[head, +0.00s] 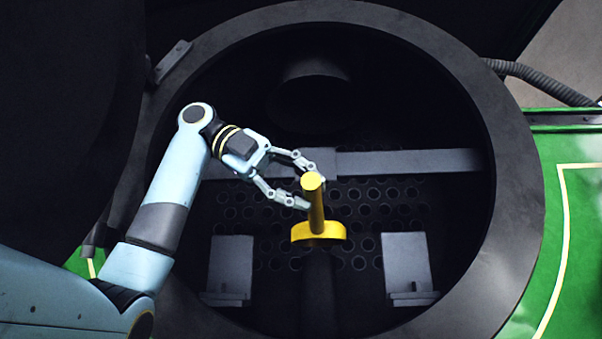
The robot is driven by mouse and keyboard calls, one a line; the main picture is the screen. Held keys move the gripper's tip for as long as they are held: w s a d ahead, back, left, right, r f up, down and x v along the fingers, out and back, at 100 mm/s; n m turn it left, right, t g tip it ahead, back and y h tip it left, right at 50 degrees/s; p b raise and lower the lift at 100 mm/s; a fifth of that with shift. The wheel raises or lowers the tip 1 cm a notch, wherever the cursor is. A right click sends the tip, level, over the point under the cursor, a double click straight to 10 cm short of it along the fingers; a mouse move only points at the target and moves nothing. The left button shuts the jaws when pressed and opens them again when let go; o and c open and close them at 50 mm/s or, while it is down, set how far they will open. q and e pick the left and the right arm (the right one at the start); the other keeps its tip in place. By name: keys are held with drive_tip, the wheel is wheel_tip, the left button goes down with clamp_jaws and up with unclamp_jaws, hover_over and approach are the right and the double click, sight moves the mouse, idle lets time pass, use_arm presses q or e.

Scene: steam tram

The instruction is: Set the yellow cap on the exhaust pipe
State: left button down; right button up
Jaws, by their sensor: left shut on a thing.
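The yellow cap (318,232) shows near the middle of the head view, with a broad round base and an upright handle (315,205). My left gripper (309,186) comes in from the left and is shut on the cap's handle near its top. The dark exhaust pipe (318,290) stands directly below the cap in the picture. The cap's base overlaps the pipe's top, so I cannot tell whether they touch. My right gripper is not in view.
A thick dark round rim (517,200) surrounds the opening. Inside are a perforated plate (380,205), a grey crossbar (420,162), a left grey bracket (231,265) and a right grey bracket (407,262). A dark hanging pipe (312,92) is at the back. Green panels lie outside.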

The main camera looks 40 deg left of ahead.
use_arm(q)
drive_tip(key=w+a+p, duration=0.7)
drive_tip(key=w+p, duration=0.1)
drive_tip(key=w, duration=0.4)
drive_tip(key=shift+w+a, duration=0.35)
drive_tip(key=shift+a, duration=0.05)
drive_tip(key=shift+s+a, duration=0.1)
drive_tip(key=shift+s, duration=0.3)
idle(0.7)
drive_tip(key=shift+f+b, duration=0.2)
drive_tip(key=shift+b, duration=0.15)
drive_tip(key=shift+f+b, duration=0.75)
drive_tip(key=shift+f, duration=0.4)
drive_tip(key=shift+f+b, duration=0.45)
drive_tip(key=shift+f, duration=0.2)
